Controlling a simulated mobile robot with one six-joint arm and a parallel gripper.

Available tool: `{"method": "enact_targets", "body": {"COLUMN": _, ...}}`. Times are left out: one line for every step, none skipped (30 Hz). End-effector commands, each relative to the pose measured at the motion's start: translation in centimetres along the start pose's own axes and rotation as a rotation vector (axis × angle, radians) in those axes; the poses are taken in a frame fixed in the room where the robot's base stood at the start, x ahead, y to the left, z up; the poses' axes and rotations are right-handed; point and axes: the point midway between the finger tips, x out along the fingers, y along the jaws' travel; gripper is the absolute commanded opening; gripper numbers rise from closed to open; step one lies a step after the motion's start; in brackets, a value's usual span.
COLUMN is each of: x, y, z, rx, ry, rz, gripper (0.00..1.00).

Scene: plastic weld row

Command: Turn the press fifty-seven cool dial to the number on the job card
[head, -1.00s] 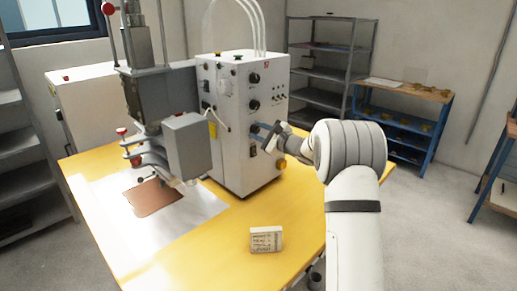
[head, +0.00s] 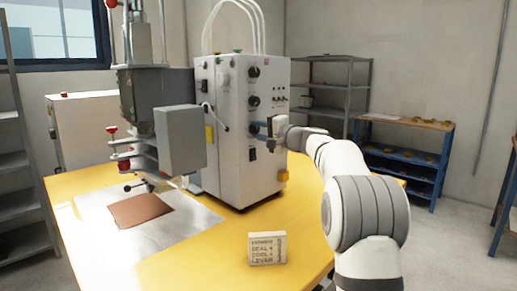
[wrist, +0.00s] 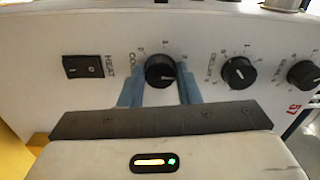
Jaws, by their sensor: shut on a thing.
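The cool dial (wrist: 160,72) is a round black knob labelled COOL on the white press control box (head: 235,150). My gripper (wrist: 160,92) has its two blue fingers on either side of the knob and is shut on it. A pale mark shows on the knob, but I cannot tell its exact number. In the head view my gripper (head: 262,127) is at the lower part of the box's dial column. The job card (head: 267,249) stands at the table's front. Its lines include SEAL and COOL; the COOL number looks like 4, but is small.
The delay dial (wrist: 239,73) and seal dial (wrist: 304,75) are beside the cool dial, near a red 57. The black heat switch (wrist: 83,67) is on its other side. The press head (head: 180,138) stands left of the box on the yellow table (head: 215,240).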

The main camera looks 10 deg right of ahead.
Motion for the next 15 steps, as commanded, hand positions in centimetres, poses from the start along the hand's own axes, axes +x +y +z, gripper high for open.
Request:
{"method": "enact_targets", "body": {"x": 0.07, "y": 1.22, "z": 0.19, "rx": -0.044, "ry": -0.004, "rz": 0.003, "gripper": 0.07}}
{"method": "enact_targets", "body": {"x": 0.07, "y": 1.19, "z": 0.19, "rx": -0.072, "ry": -0.004, "rz": 0.003, "gripper": 0.07}}
{"method": "enact_targets", "body": {"x": 0.08, "y": 1.18, "z": 0.19, "rx": -0.110, "ry": -0.004, "rz": 0.003, "gripper": 0.07}}
{"method": "enact_targets", "body": {"x": 0.08, "y": 1.15, "z": 0.18, "rx": -0.136, "ry": -0.004, "rz": 0.003, "gripper": 0.07}}
{"method": "enact_targets", "body": {"x": 0.08, "y": 1.11, "z": 0.18, "rx": -0.164, "ry": -0.005, "rz": 0.003, "gripper": 0.07}}
{"method": "enact_targets", "body": {"x": 0.09, "y": 1.10, "z": 0.18, "rx": -0.199, "ry": -0.005, "rz": 0.003, "gripper": 0.07}}
{"method": "enact_targets", "body": {"x": 0.09, "y": 1.05, "z": 0.17, "rx": -0.224, "ry": -0.005, "rz": 0.002, "gripper": 0.07}}
{"method": "enact_targets", "body": {"x": 0.10, "y": 1.06, "z": 0.17, "rx": -0.250, "ry": -0.005, "rz": 0.003, "gripper": 0.07}}
{"method": "enact_targets", "body": {"x": 0.10, "y": 1.00, "z": 0.16, "rx": -0.281, "ry": -0.005, "rz": 0.003, "gripper": 0.07}}
{"method": "enact_targets", "body": {"x": 0.11, "y": 1.00, "z": 0.16, "rx": -0.304, "ry": -0.005, "rz": 0.003, "gripper": 0.07}}
{"method": "enact_targets", "body": {"x": 0.11, "y": 0.98, "z": 0.15, "rx": -0.327, "ry": -0.006, "rz": 0.003, "gripper": 0.07}}
{"method": "enact_targets", "body": {"x": 0.12, "y": 0.95, "z": 0.14, "rx": -0.355, "ry": -0.006, "rz": 0.004, "gripper": 0.07}}
{"method": "enact_targets", "body": {"x": 0.12, "y": 0.93, "z": 0.13, "rx": -0.374, "ry": -0.006, "rz": 0.003, "gripper": 0.07}}
{"method": "enact_targets", "body": {"x": 0.13, "y": 0.89, "z": 0.13, "rx": -0.393, "ry": -0.006, "rz": 0.003, "gripper": 0.07}}
{"method": "enact_targets", "body": {"x": 0.13, "y": 0.87, "z": 0.12, "rx": -0.417, "ry": -0.006, "rz": 0.004, "gripper": 0.07}}
